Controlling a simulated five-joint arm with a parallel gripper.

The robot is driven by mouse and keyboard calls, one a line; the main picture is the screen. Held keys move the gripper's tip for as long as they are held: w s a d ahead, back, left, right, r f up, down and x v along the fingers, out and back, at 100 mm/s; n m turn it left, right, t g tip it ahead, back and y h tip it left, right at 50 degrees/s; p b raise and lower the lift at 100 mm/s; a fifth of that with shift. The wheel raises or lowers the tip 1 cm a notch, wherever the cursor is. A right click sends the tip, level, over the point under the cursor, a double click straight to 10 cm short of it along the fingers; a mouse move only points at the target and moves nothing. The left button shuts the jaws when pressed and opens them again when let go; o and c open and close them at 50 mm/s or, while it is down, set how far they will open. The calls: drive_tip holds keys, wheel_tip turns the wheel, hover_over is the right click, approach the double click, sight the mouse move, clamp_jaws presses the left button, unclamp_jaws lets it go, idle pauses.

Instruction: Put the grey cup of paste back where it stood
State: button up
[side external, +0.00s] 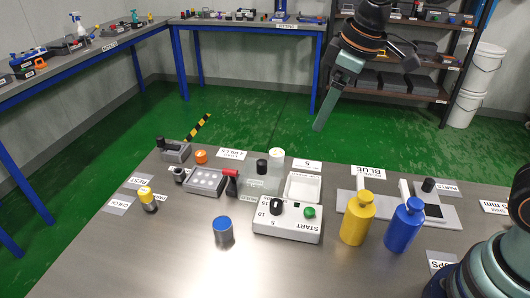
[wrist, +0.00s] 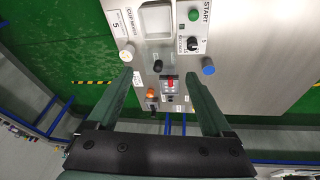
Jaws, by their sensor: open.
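A grey cup with a blue top (side external: 223,235) stands upright on the metal table, left of the white START box. Its blue round top shows in the wrist view (wrist: 208,67), just beyond the right finger. I cannot tell whether the blue is paste or a lid. My gripper (side external: 365,97) is open and empty, high above the back of the table and well apart from the cup. In the wrist view my two fingers (wrist: 158,74) are spread wide with nothing held between them.
The START box (side external: 288,222) has a black knob and a green button. Yellow (side external: 357,222) and blue (side external: 403,228) bottles stand at right. A yellow-topped container (side external: 148,200), a pale cylinder (side external: 276,160) and a grey tray (side external: 205,182) stand leftward. The front left of the table is clear.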

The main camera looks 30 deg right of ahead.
drive_tip(key=s+d+f+m+t, duration=0.1)
drive_tip(key=s+d+m+t, duration=0.1)
drive_tip(key=s+d+m, duration=0.4)
drive_tip(key=shift+s+d+m+h, duration=0.4)
drive_tip(key=shift+s+d, duration=0.65)
drive_tip(key=shift+d, duration=0.2)
